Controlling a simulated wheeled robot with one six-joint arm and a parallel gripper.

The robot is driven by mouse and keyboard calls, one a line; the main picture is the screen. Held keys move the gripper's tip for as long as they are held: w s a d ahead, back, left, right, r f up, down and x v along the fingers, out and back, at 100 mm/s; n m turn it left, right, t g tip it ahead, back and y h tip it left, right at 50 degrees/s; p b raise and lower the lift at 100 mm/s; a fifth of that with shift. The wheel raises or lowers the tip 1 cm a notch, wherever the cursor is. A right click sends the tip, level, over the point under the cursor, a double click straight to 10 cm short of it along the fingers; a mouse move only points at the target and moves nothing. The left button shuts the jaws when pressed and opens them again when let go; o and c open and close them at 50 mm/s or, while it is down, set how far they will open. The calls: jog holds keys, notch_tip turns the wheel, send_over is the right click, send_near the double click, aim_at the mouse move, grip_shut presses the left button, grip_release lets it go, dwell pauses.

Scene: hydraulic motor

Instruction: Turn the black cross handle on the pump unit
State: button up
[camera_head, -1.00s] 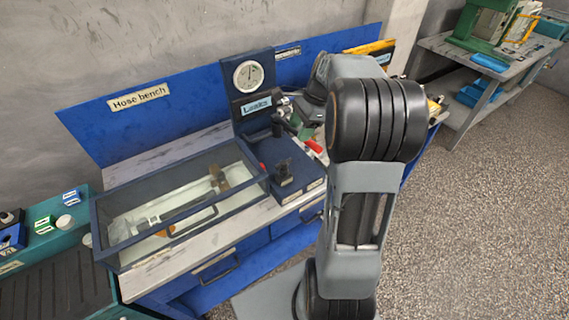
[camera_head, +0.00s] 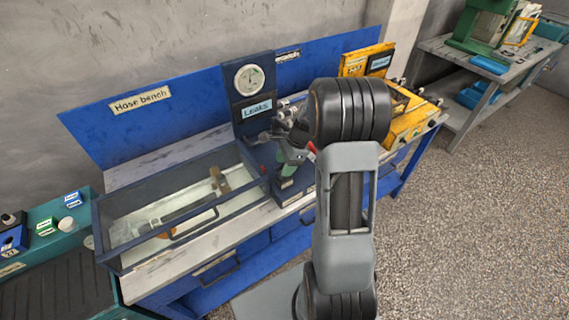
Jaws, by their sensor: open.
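The pump unit (camera_head: 252,80) is a dark blue block with an upright panel, a round white gauge (camera_head: 249,80) and a "Leaks" label, beside a glass-lidded tank on the hose bench. The black cross handle cannot be made out clearly; my gripper covers the spot where a black knob-like part stood. I cannot tell whether the fingers touch it. A small red part (camera_head: 312,147) shows at the right.
The clear-lidded tank (camera_head: 140,254) with a front handle is close on the left. A yellow unit (camera_head: 413,120) stands at the bench's right end. A teal bench (camera_head: 75,235) is at lower left. The floor at right is open.

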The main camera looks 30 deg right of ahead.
jog(key=shift+a+f, duration=0.1)
jog(key=shift+f, duration=0.05)
jog(key=c, duration=0.9)
jog(key=shift+c, duration=0.2)
